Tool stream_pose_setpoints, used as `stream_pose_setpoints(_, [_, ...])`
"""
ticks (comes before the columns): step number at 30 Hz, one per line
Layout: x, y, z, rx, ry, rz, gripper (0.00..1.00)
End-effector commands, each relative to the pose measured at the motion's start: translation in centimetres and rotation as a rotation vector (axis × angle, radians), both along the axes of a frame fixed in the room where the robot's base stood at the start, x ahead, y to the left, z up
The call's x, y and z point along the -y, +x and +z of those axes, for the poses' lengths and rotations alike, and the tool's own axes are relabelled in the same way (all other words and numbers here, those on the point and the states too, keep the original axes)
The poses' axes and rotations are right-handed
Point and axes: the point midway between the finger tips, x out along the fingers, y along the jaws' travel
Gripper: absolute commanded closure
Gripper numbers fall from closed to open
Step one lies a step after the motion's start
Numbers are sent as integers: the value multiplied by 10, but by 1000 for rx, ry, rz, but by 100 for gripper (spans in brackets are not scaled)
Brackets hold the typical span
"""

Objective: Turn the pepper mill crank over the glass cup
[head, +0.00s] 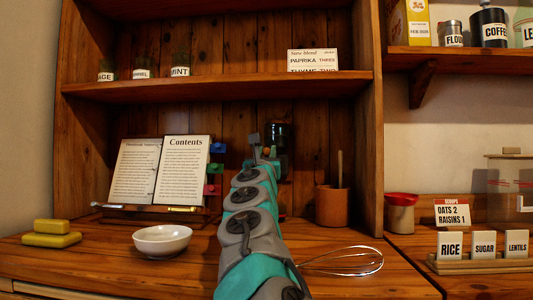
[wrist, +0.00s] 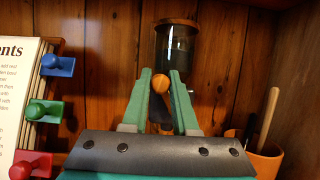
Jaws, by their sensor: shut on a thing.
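The pepper mill (wrist: 178,45), a dark glass body with a wooden rim on top, stands against the plank back wall in the wrist view. In the head view the mill (head: 280,135) shows just beyond the end of my arm. An orange-brown wooden crank knob (wrist: 160,82) sits in front of the mill's lower part. My gripper (wrist: 160,88) is shut on this knob, with one green finger on each side. It also shows in the head view (head: 260,152), where the knob cannot be made out. I cannot make out the glass cup; my arm and fingers cover the area below the mill.
An open book (head: 183,170) with coloured tabs stands left of my gripper. A terracotta pot (head: 332,206) with utensils stands to the right. A white bowl (head: 162,240), yellow blocks (head: 50,236) and a whisk (head: 345,261) lie on the counter. A shelf (head: 220,86) runs above.

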Motion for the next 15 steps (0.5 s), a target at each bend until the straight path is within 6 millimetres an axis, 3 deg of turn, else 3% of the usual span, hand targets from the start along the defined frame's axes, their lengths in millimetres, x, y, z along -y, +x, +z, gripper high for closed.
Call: stream_pose_setpoints(15, [1,0,2,2,50,1,100])
